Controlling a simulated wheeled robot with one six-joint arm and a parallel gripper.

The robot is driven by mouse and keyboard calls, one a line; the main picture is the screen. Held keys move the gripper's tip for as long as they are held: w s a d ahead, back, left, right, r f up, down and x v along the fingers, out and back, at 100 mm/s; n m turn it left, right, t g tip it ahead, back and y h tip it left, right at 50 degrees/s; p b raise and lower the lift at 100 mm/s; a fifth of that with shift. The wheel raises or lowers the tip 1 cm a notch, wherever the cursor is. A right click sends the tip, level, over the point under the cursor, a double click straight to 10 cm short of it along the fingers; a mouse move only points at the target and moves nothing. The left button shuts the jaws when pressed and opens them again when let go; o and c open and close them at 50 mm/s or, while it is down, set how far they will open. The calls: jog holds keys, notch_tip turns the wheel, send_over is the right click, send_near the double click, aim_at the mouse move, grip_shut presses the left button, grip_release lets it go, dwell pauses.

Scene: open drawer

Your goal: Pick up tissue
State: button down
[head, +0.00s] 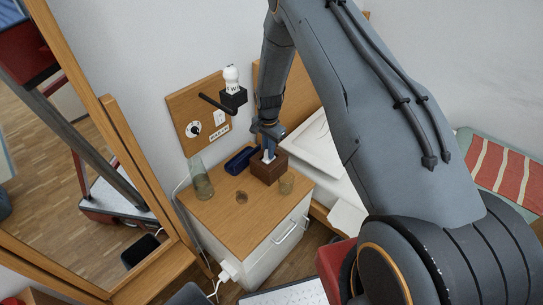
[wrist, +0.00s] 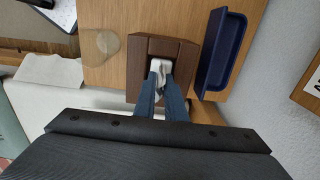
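The white tissue (wrist: 160,66) sticks up from the slot of a dark brown wooden tissue box (wrist: 139,62). In the head view the box (head: 266,174) stands on the wooden top of the bedside cabinet, with a bit of the tissue (head: 267,158) showing above it. My gripper (wrist: 161,83) is right over the slot. Its two blue-grey fingers are close together with the white tissue between them, so it looks shut on the tissue. The tissue's lower end is hidden inside the box. In the head view my gripper (head: 267,147) partly covers the box top.
A dark blue tray (wrist: 224,52) lies close beside the box. A glass tumbler (head: 286,184) stands at its other side. A glass vase (head: 201,182) and a small glass (head: 241,197) are also on the cabinet top (head: 222,212). A wall panel with a lamp (head: 232,80) rises behind.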

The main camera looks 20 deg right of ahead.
jog(key=shift+r, duration=0.1)
dwell(0.3)
jog(key=shift+s+d+r+b, duration=0.15)
jog(key=shift+r+b, duration=0.15)
jog(key=shift+b, duration=0.25)
notch_tip(320, 180, up, 6)
jog(key=b, duration=0.2)
jog(key=s+d+b, duration=0.2)
jog(key=s+d, duration=0.3)
jog(key=s, duration=0.3)
jog(key=s+d+b, duration=0.1)
jog(key=s+d, duration=0.4)
jog(key=s, duration=0.3)
jog(key=shift+s+d+b, duration=0.2)
jog(key=shift+d+b, duration=0.2)
jog(key=shift+r, duration=0.1)
